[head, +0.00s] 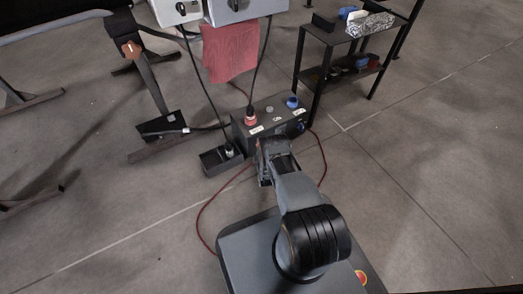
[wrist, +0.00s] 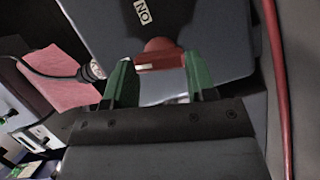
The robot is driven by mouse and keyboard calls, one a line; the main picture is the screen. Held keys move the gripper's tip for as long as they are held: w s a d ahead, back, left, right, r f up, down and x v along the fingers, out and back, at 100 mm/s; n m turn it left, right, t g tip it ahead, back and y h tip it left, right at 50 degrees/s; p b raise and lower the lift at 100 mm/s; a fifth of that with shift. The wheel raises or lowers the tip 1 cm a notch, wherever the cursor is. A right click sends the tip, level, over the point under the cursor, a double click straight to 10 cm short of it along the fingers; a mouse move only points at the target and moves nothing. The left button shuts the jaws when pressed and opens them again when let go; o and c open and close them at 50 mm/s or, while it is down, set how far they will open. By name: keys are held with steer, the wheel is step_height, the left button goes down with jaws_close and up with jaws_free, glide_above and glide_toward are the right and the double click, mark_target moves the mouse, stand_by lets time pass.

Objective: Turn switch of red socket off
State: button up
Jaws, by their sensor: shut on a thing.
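The dark socket box (head: 268,116) stands on the floor, with a red socket (head: 251,119) and a blue socket (head: 292,102) on top. My gripper (head: 268,150) is at the near side of the box, hiding part of that side. In the wrist view, my gripper (wrist: 160,72) has its green fingers on either side of a red switch (wrist: 160,56) and is shut on it. A white ON label (wrist: 143,11) shows upside down beside the switch. The switch's exact angle is hard to tell.
A small black tray (head: 218,161) lies left of the box. A black shelf (head: 345,50) stands behind right. Black cables run up to grey cabinets (head: 245,10), with a red cloth (head: 230,50) below. A red cable (wrist: 275,80) passes at the right in the wrist view. Floor at right is clear.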

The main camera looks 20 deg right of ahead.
steer(key=shift+f+n+t+h, duration=0.2)
steer(key=shift+n+t+h, duration=0.15)
steer(key=shift+n, duration=0.75)
steer(key=o, duration=0.9)
steer(key=shift+o, duration=0.2)
